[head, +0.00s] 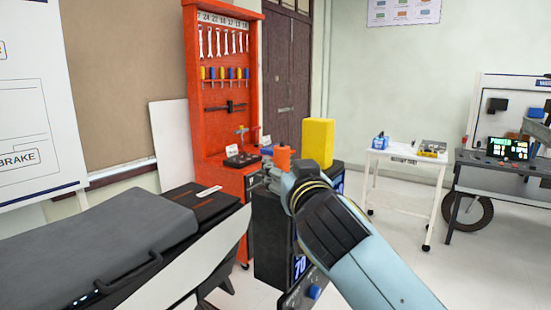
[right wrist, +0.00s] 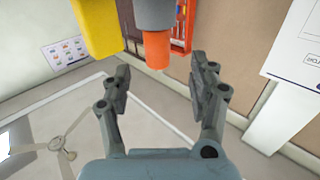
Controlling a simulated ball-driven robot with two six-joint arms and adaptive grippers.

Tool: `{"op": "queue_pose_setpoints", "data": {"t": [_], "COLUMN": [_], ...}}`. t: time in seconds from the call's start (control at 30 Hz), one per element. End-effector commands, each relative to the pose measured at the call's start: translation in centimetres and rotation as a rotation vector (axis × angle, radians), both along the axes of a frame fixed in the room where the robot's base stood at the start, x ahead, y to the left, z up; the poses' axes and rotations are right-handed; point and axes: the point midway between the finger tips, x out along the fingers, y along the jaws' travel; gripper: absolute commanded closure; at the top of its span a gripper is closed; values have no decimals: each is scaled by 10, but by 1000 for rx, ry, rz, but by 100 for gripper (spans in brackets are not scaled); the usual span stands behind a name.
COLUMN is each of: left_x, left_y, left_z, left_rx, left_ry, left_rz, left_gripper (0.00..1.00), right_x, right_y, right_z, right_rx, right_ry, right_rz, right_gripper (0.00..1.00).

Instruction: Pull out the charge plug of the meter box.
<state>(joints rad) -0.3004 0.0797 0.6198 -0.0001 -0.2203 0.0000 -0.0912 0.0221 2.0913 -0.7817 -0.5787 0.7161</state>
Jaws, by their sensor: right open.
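An orange piece (head: 282,157), which looks like the charge plug, shows just above and behind my right gripper (head: 268,174) in the head view. In the right wrist view it is an orange end (right wrist: 157,50) on a grey cylinder (right wrist: 154,14). My right gripper (right wrist: 162,86) is open, with nothing between its fingers; the orange end shows beyond the fingertips, apparently apart from them. A dark box (head: 270,240) marked "70", perhaps the meter box, stands behind my right arm, which hides part of it. My left gripper is not in view.
A yellow block (head: 318,140) stands close to the orange piece, also in the right wrist view (right wrist: 97,28). A red tool cabinet (head: 225,120) is behind. A grey padded seat (head: 110,240) fills the left front. A white cart (head: 405,180) stands right; the floor between is clear.

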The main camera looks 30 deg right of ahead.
Motion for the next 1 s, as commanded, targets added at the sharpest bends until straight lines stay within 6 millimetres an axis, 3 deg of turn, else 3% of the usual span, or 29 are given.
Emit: {"op": "queue_pose_setpoints", "data": {"t": [0.53,0.83,1.0], "left_x": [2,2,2], "left_y": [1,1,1], "left_z": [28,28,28], "left_rx": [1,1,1], "left_ry": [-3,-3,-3], "left_rz": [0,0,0], "left_gripper": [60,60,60], "right_x": [63,68,68], "right_y": [-29,-31,-31], "right_z": [8,5,5], "right_rx": [0,1,1], "right_ry": [2,2,2], "right_rz": [1,2,2], "right_gripper": [40,40,61]}}
